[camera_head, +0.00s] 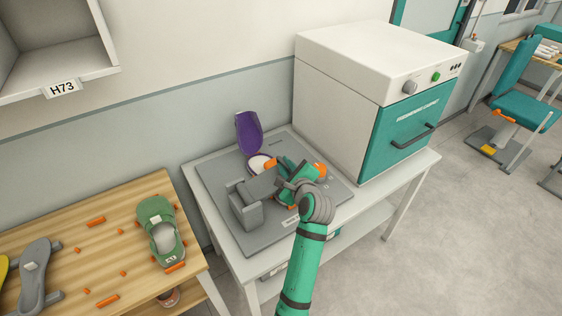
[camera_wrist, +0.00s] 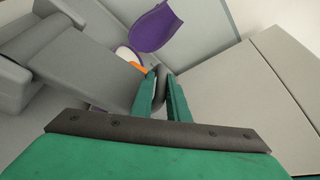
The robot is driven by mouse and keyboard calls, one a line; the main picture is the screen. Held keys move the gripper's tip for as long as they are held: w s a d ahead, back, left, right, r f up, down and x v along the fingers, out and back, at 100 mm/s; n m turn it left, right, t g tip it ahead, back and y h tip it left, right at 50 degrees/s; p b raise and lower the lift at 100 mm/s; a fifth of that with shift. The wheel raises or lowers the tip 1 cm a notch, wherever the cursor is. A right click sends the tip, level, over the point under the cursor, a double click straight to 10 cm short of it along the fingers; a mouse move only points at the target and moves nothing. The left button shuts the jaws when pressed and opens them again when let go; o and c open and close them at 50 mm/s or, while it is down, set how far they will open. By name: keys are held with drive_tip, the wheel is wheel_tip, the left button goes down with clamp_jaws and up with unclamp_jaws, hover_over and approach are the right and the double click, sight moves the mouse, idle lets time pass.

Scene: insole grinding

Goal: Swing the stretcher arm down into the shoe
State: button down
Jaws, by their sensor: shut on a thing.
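The stretcher is a grey device on a grey base plate (camera_head: 215,175), with a block-like post (camera_head: 245,212) and a thick grey arm (camera_head: 262,186) reaching right from it. In the wrist view the arm (camera_wrist: 85,70) comes in from the left. My gripper (camera_head: 297,180) is at the arm's right end. In the wrist view its green fingers (camera_wrist: 161,95) are shut on a dark rounded handle (camera_wrist: 160,80) there. Behind the arm a purple shoe part (camera_head: 249,134) stands up, with a white-rimmed part (camera_head: 258,162) below it. The arm and gripper hide the rest of the shoe.
A white oven-like box (camera_head: 345,85) with a teal door stands close right of the plate on the white table (camera_head: 350,205). A shelf (camera_head: 62,60) hangs upper left.

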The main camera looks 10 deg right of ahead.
drive_tip(key=shift+w+d+f+m, duration=0.25)
drive_tip(key=shift+d+f+m, duration=0.4)
drive_tip(key=shift+f, duration=0.3)
drive_tip(key=c, duration=1.8)
unclamp_jaws()
drive_tip(key=shift+f+g, duration=0.1)
drive_tip(key=shift+g, duration=0.2)
drive_tip(key=shift+o, duration=0.2)
drive_tip(key=shift+s+a, duration=0.1)
drive_tip(key=v, duration=1)
drive_tip(key=shift+s+d, duration=0.2)
drive_tip(key=shift+s, duration=0.15)
